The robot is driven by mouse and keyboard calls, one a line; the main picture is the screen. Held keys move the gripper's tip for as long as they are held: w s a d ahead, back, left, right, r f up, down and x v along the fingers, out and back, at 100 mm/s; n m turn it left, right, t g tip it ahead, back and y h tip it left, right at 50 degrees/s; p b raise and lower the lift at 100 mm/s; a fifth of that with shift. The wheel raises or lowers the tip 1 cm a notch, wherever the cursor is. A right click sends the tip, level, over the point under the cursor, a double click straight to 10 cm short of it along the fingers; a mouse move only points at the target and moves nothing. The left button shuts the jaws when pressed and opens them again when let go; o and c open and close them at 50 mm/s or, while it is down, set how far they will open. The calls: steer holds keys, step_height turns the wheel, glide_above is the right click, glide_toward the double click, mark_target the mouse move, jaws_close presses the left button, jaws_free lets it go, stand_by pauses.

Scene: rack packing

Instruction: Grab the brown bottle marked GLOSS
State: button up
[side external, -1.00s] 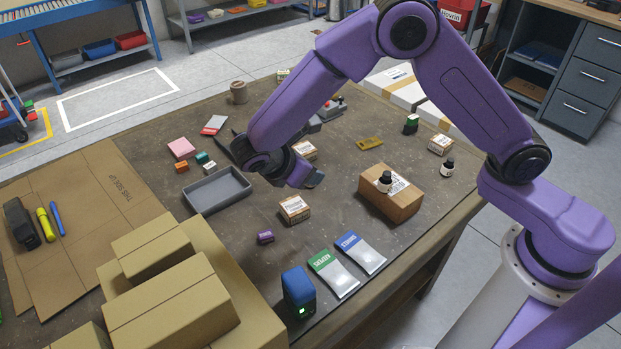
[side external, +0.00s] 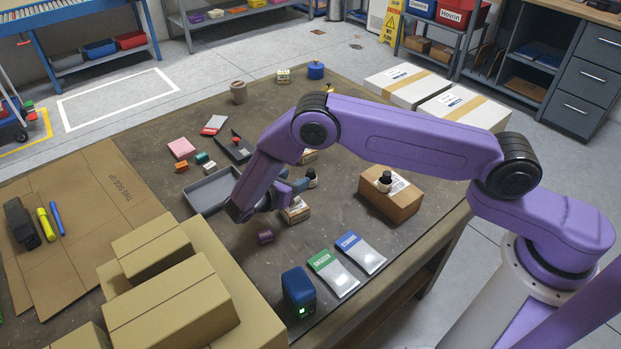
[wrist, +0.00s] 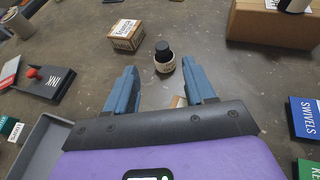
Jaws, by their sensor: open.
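A small dark bottle (wrist: 165,66) with a black cap and pale label stands upright on the table in the wrist view, just beyond and between my fingertips. It also shows in the side view (side external: 312,180) beside my gripper. Its label is too small to read. My gripper (side external: 290,180) is open, with its blue fingers (wrist: 197,80) apart and nothing visibly held. A second dark bottle (side external: 385,182) stands on a brown carton (side external: 397,207); its label cannot be read either.
A small labelled box (wrist: 127,35) stands left of the bottle in the wrist view. Another small box (side external: 296,212) is partly hidden beneath my gripper. A grey tray (side external: 208,194) lies to the left. Two flat packets (side external: 333,272) lie toward the front.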

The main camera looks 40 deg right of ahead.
mark_target(309, 173)
steer(key=shift+x, duration=3.45)
steer(key=shift+s+f, duration=0.1)
steer(key=shift+s, duration=0.1)
jaws_close()
